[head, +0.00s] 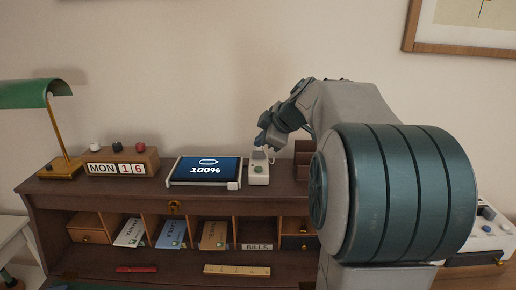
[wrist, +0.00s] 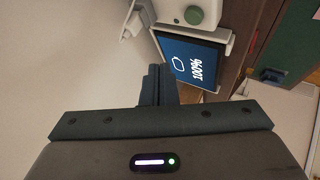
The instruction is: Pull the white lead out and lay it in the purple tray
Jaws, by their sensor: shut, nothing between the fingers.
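A white charger box (head: 259,176) with a green button stands on the desk's top shelf, right of a tablet (head: 206,170) reading 100%. A thin white lead (head: 270,155) seems to show at the top of the box; its ends are hard to make out. In the wrist view the box (wrist: 175,12) and tablet (wrist: 190,55) lie beyond my fingers, and a white piece (wrist: 130,24), perhaps part of the lead, is beside the box. My gripper (head: 262,138) is shut and empty, just above the box. I cannot make out a purple tray.
A calendar block (head: 120,162) and a green lamp (head: 35,95) stand at the left of the shelf. Cubbyholes with envelopes (head: 172,234) are below. A brown holder (head: 303,153) is right of the box, partly behind my arm. The wall is close behind.

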